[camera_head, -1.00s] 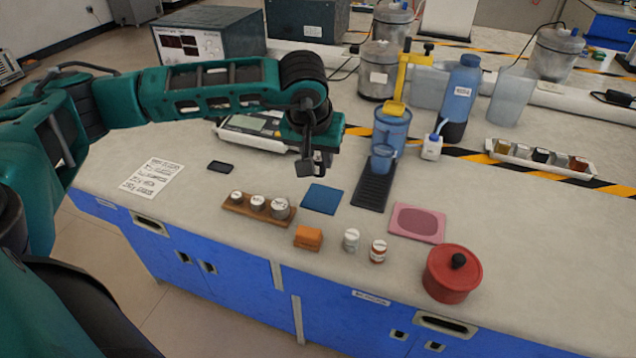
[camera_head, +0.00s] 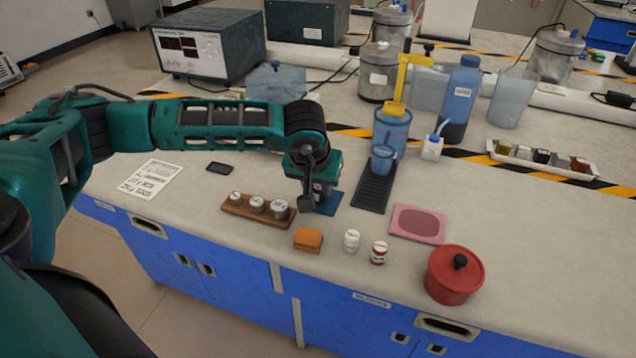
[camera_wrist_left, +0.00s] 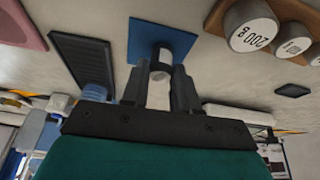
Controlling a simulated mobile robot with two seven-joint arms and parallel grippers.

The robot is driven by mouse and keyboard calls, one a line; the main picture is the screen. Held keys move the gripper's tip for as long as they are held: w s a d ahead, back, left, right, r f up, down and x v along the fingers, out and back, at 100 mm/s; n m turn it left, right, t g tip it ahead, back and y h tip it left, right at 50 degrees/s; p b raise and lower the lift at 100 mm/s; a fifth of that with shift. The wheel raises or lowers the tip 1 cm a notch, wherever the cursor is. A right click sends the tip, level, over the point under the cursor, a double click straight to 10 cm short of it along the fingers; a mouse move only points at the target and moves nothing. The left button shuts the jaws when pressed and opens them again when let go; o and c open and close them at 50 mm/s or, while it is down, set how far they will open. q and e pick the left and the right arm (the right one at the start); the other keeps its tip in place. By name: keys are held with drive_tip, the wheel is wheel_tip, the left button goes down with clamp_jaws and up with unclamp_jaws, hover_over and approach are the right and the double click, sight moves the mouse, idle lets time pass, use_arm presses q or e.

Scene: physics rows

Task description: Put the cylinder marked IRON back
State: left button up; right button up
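My left gripper (camera_head: 318,202) is low over the blue square mat (camera_head: 329,209). In the left wrist view its fingers (camera_wrist_left: 160,74) are closed around a small silvery cylinder (camera_wrist_left: 161,57), with the blue mat (camera_wrist_left: 145,32) behind it. No marking on this cylinder can be read, and I cannot tell whether it touches the mat. A white tray (camera_head: 536,164) at the right holds a row of small blocks of different colours; their labels are too small to read. My right gripper is not in view.
A wooden rack (camera_head: 235,209) with three metal weights stands close left of the gripper. An orange block (camera_head: 308,239), two small bottles (camera_head: 352,240), a pink mat (camera_head: 432,215) and a red pot (camera_head: 454,275) are in front and right. A dark tray (camera_head: 371,193) lies beyond the mat.

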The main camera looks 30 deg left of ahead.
use_arm(q)
drive_tip(key=o, duration=0.4)
drive_tip(key=shift+r, duration=0.4)
drive_tip(key=p+v, duration=0.1)
drive_tip(key=v, duration=1)
drive_tip(key=shift+s+r, duration=0.15)
drive_tip(key=shift+r, duration=0.15)
